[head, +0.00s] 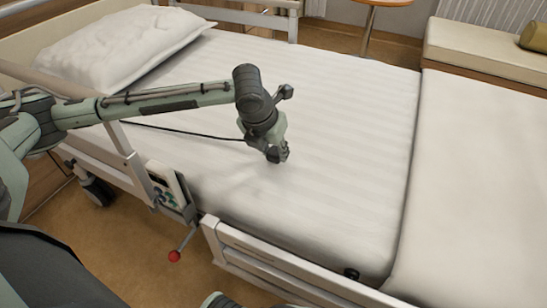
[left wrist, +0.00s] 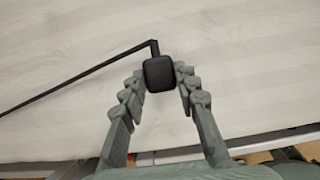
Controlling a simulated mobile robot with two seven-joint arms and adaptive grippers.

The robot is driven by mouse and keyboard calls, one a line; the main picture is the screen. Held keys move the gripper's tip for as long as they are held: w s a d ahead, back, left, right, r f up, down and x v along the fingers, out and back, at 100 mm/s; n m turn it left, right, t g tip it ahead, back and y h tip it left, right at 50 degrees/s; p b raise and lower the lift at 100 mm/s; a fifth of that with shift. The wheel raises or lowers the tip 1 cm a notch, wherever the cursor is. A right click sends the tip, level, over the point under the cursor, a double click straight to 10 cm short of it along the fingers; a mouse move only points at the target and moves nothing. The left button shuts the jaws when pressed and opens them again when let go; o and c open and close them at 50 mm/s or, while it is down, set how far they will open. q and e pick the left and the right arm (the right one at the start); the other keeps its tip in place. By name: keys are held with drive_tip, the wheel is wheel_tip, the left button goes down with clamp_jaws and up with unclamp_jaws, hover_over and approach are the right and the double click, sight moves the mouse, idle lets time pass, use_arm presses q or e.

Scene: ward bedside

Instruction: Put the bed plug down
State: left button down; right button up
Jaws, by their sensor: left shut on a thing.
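The bed plug (left wrist: 159,73) is a small black block with rounded corners. In the left wrist view it sits between the fingertips of my left gripper (left wrist: 163,80). A black cable (left wrist: 75,80) bends away from it to the left. In the head view my left gripper (head: 278,155) points down over the middle of the white mattress (head: 330,110), shut on the plug, which the fingers mostly hide. The cable (head: 185,132) runs from there left to the near bed side. I cannot tell whether the plug touches the mattress. My right gripper is not in view.
A white pillow (head: 125,45) lies at the bed's head. A near-side rail (head: 280,262) and a control panel (head: 168,187) line the bed edge, with a red knob (head: 174,256) below. The mattress around the gripper is clear. A bench (head: 485,50) stands at the back right.

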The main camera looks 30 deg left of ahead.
use_arm(q)
wheel_tip(320, 180, down, 3)
drive_tip(key=shift+r, duration=0.2)
drive_tip(key=c, duration=1.1)
unclamp_jaws()
drive_tip(key=shift+c, duration=0.2)
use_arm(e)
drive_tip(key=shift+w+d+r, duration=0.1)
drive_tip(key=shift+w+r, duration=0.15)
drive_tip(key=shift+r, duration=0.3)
use_arm(q)
drive_tip(key=shift+s+r, duration=0.1)
drive_tip(key=shift+r, duration=0.15)
drive_tip(key=p+v, duration=0.1)
drive_tip(key=v, duration=1)
drive_tip(key=shift+r, duration=0.2)
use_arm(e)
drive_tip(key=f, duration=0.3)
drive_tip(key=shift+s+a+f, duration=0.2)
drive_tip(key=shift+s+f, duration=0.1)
use_arm(q)
drive_tip(key=shift+s, duration=0.2)
